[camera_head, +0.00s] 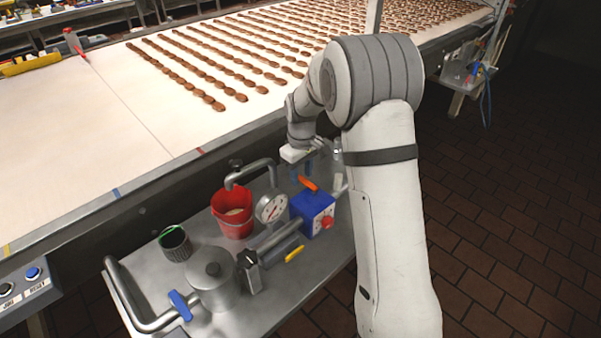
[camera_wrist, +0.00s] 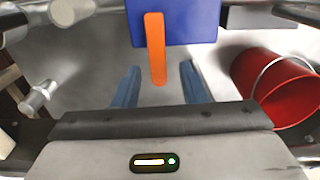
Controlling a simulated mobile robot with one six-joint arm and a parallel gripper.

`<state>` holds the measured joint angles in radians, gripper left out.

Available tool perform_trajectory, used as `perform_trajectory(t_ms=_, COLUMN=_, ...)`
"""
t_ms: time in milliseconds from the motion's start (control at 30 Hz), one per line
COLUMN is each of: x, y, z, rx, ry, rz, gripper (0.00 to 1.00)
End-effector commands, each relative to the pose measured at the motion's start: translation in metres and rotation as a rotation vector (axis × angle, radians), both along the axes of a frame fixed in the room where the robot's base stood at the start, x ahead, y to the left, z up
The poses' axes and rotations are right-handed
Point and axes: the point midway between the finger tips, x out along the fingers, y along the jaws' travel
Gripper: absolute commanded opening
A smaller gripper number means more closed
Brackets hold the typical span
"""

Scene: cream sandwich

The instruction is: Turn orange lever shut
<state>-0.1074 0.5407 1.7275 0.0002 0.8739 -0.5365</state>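The orange lever (camera_head: 308,184) sits on top of a blue box (camera_head: 314,207) with a red knob on its side, on the metal cart. In the wrist view the orange lever (camera_wrist: 156,48) hangs across the face of the blue box (camera_wrist: 196,22), its free end pointing down toward my gripper. My gripper (camera_wrist: 160,72) is open, with blue fingers on either side of the lever's end and a gap on both sides. No contact shows. In the head view my gripper (camera_head: 306,166) is just behind the lever, partly hidden by my arm.
A red bucket (camera_head: 233,214) stands left of the blue box, with a round gauge (camera_head: 271,208) between them. A metal pot (camera_head: 213,279), a dark cup (camera_head: 175,244) and pipes crowd the cart. The conveyor (camera_head: 110,110) with rows of biscuits runs behind.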

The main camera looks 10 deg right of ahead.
Motion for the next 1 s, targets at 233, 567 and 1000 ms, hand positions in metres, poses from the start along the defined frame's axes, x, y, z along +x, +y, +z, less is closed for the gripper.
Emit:
perform_trajectory(t_ms=233, x=0.001, y=0.000, z=0.030, rx=0.001, ry=-0.006, rz=0.000, gripper=0.38)
perform_trajectory(t_ms=567, x=-0.001, y=0.000, z=0.074, rx=0.000, ry=-0.001, rz=0.000, gripper=0.38)
perform_trajectory(t_ms=1000, x=-0.001, y=0.000, z=0.078, rx=0.000, ry=0.000, rz=0.000, gripper=0.38)
